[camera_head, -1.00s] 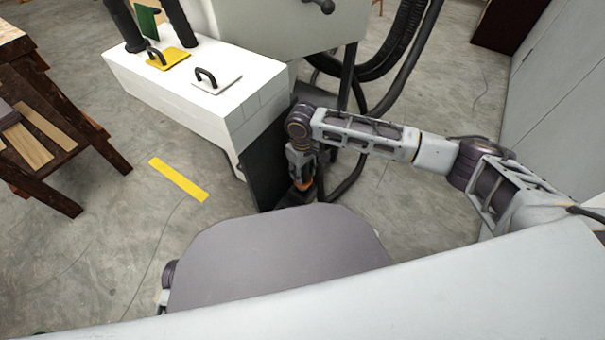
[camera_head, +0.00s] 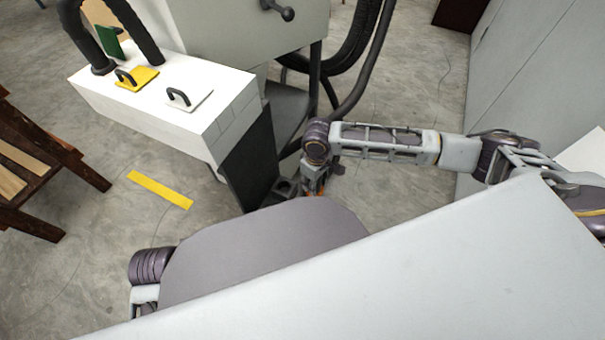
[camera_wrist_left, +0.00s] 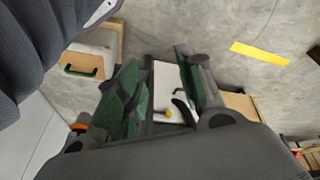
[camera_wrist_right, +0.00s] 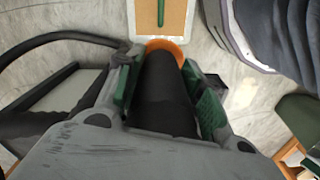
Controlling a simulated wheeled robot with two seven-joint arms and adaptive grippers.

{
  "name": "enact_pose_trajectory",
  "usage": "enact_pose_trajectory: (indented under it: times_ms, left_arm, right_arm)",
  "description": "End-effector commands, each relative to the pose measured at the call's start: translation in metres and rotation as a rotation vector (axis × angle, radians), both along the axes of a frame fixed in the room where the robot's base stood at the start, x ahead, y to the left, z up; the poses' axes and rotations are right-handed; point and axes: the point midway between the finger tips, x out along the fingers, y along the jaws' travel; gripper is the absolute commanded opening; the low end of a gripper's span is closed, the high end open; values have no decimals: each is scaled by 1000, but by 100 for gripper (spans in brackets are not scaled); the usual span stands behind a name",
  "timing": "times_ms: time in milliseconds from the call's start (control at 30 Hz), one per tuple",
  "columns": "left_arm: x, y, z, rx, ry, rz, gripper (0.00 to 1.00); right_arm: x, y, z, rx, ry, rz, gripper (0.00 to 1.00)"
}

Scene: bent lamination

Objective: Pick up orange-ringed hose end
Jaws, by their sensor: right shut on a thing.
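The orange-ringed hose end shows in the right wrist view: a thick black hose (camera_wrist_right: 162,92) with an orange ring (camera_wrist_right: 166,46) at its far tip. My right gripper (camera_wrist_right: 165,80) is shut on it, with a green-padded finger on each side of the black part. In the head view my right gripper (camera_head: 313,182) is small and low beside the dark panel; orange shows there, but the hose is mostly hidden. My left gripper (camera_wrist_left: 162,88) is open and empty in the left wrist view, its fingers well apart. In the head view it is hidden.
A white block-shaped bench (camera_head: 190,105) holds a yellow plate (camera_head: 137,79) and a white plate (camera_head: 188,95), each with a black handle. A grey machine (camera_head: 235,35) with black hoses (camera_head: 358,75) stands behind. A wooden table (camera_head: 40,165) is at left. Floor right of the machine is clear.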

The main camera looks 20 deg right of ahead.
Motion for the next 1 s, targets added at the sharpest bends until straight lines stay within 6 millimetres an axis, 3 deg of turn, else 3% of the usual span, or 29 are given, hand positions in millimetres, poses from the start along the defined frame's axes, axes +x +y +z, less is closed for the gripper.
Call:
enact_pose_trajectory:
  times_ms: [433,1000]
  left_arm:
    - [0,4,-17,21,41,5,38]
    - [0,5,-22,24,45,6,38]
  right_arm:
    - [-37,-37,1,-1,0,0,16]
    - [-42,-42,0,0,-1,1,16]
